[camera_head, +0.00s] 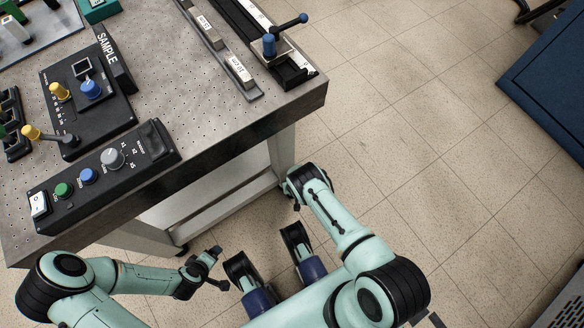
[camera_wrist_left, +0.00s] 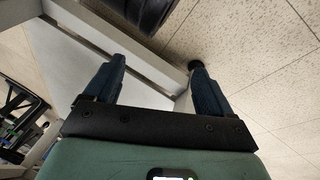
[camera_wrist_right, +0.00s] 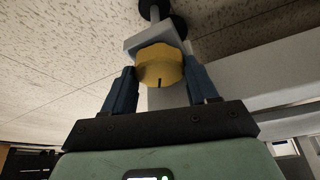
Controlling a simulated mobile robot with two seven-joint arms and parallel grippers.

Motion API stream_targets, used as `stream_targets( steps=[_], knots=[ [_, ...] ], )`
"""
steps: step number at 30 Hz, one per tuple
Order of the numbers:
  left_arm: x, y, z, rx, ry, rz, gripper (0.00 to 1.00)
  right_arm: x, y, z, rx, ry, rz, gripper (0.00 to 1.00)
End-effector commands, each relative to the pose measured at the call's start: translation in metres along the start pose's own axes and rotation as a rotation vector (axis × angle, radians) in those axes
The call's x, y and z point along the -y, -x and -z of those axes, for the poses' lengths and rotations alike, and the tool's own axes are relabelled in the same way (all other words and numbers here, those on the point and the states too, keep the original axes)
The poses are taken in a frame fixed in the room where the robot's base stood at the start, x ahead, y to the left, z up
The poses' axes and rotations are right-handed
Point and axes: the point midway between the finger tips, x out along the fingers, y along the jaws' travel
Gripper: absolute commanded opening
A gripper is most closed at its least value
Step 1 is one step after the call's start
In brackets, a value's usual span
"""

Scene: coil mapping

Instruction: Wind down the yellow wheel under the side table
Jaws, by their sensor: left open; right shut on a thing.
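The yellow wheel (camera_wrist_right: 160,66) shows in the right wrist view as a scalloped knob with a dark mark, beside a grey bracket. My right gripper (camera_wrist_right: 163,84) is shut on it, one finger on each side. In the head view my right gripper (camera_head: 296,186) is low beside the side table's (camera_head: 200,120) front right leg, and the wheel is hidden there. My left gripper (camera_head: 213,268) is open and empty in front of the table. In the left wrist view its fingers (camera_wrist_left: 155,82) are spread, with the table's pale frame beyond.
A black control box (camera_head: 105,175) and a sample panel (camera_head: 90,95) stand on the tabletop. A rail with a blue-handled crank (camera_head: 269,46) lies at its right edge. Tiled floor (camera_head: 420,120) is open to the right, up to a dark blue object (camera_head: 550,75).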

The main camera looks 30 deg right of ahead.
Motion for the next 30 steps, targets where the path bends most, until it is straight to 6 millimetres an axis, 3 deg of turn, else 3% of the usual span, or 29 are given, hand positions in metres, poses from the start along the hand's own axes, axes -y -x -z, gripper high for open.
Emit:
stream_targets(
  steps=[1,2,3,4,13,17,30],
  knots=[
    [0.000,0.000,0.000,0.000,0.000,0.000,0.84,0.000,0.000,-0.001,0.002,-0.001,0.000,0.28],
    [0.000,0.000,0.000,0.000,0.000,0.000,0.84,0.000,0.000,-0.001,0.002,-0.001,0.000,0.65],
    [0.000,0.000,0.000,0.000,0.000,0.000,0.84,0.000,0.000,-0.001,0.002,-0.001,0.000,0.78],
    [0.000,0.000,0.000,0.000,0.000,0.000,0.84,0.000,0.000,-0.001,0.002,-0.001,0.000,0.84],
    [0.000,0.001,-0.001,0.002,0.000,0.000,0.84,0.000,0.001,0.000,0.001,0.000,0.000,0.84],
    [-0.003,0.009,-0.008,0.024,-0.002,-0.002,0.84,0.000,0.012,0.001,0.001,0.000,0.001,0.84],
    [-0.021,0.070,-0.073,0.234,-0.019,-0.015,0.84,0.000,0.105,0.002,0.001,0.000,0.000,0.84]
  ],
)
